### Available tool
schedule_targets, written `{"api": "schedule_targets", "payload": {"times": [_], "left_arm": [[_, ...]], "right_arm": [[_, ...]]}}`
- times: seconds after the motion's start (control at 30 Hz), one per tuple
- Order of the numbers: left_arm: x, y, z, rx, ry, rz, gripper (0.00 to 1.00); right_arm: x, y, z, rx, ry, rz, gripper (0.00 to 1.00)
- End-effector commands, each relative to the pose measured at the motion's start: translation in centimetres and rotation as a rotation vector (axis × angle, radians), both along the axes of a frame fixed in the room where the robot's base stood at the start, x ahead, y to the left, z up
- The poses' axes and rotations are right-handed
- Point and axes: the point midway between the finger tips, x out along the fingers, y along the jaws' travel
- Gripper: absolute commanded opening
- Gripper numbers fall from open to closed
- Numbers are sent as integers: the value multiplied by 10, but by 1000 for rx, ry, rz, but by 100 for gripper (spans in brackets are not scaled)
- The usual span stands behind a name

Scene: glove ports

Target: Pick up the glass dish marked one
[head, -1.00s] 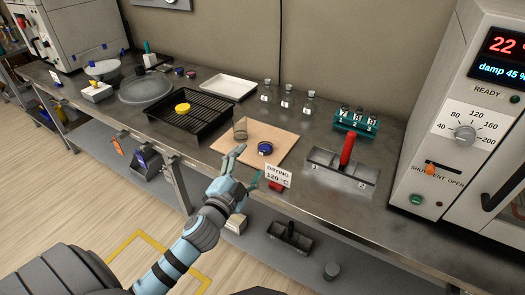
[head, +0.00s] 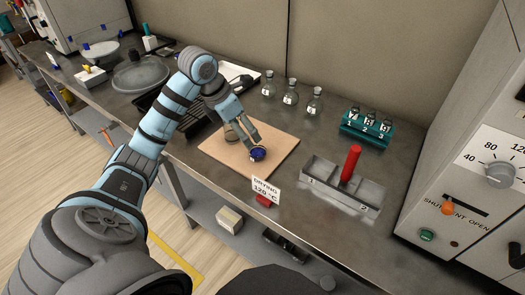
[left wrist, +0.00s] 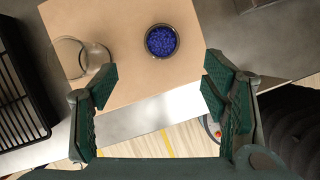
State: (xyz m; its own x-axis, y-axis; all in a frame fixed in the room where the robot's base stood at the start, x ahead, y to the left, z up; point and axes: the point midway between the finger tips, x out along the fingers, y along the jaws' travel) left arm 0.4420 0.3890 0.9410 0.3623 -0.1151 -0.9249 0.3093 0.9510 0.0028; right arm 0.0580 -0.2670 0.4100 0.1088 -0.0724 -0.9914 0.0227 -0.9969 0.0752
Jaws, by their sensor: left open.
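My left gripper (head: 248,140) is open and empty above the tan board (head: 281,158), beside a small round dish of blue granules (head: 257,154). In the left wrist view the blue dish (left wrist: 161,41) lies ahead of the gap between my open fingers (left wrist: 160,82). A clear glass vessel (left wrist: 78,58) stands to its left, near the left finger; my gripper partly hides it in the head view. I can read no number on either. A teal rack (head: 367,128) holds small glass vessels above the marks 1, 2 and 3. My right gripper is not in view.
Several stoppered flasks (head: 290,93) stand along the wall. A drying sign (head: 265,189) stands at the front edge. A black wire rack (left wrist: 20,105) is left of the board.

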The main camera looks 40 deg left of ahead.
Motion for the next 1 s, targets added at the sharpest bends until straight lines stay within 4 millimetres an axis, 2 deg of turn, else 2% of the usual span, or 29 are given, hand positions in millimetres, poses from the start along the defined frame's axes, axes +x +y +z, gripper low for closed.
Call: {"api": "schedule_targets", "payload": {"times": [0.03, 0.17, 0.37, 0.5, 0.6, 0.77, 1.0], "left_arm": [[3, -2, -16, -4, 4, 1, 68], [13, -3, -42, -3, 1, 6, 68], [28, -12, -65, -7, 1, 1, 68], [41, -17, -89, -5, 2, 2, 68], [44, -18, -96, -4, 0, 2, 68], [45, -18, -95, -3, 0, 1, 68], [45, -18, -95, -3, 0, 0, 31]], "right_arm": [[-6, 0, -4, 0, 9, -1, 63], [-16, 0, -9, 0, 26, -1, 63], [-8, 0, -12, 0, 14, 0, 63], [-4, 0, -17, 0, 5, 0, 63], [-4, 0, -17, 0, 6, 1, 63], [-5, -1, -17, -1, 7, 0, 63], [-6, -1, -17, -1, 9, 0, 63]]}}
